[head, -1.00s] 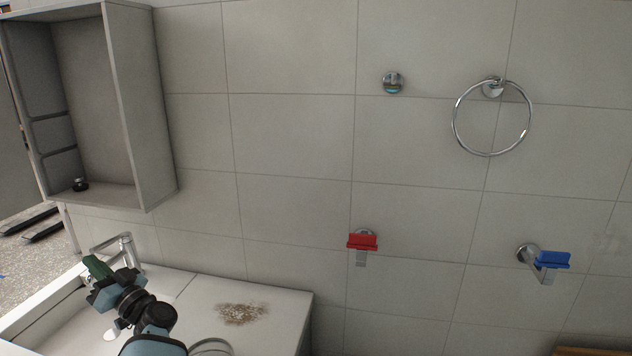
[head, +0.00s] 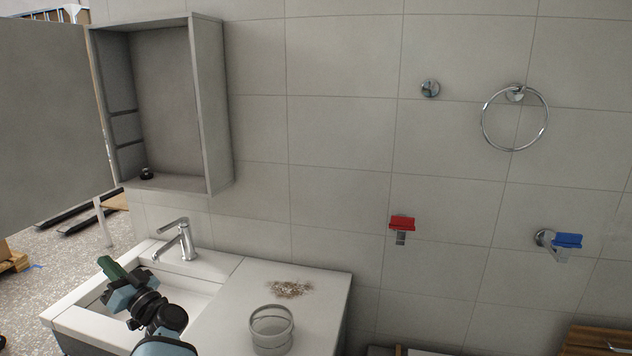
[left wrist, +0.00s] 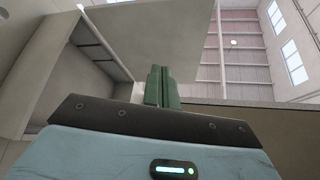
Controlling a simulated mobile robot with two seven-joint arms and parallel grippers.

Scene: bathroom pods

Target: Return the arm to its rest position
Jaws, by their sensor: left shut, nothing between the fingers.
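The green fingers are together and hold nothing. In the left wrist view the fingers of this gripper (left wrist: 161,88) point upward, close together, with the cabinet and its door panel beyond them. The gripper touches nothing that I can see. My right gripper is not in view.
A white sink (head: 190,290) with a chrome faucet (head: 183,240) stands under the open wall cabinet (head: 165,105), whose door (head: 50,120) swings left. The counter holds a glass cup (head: 271,328) and a brown dirt patch (head: 289,289).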

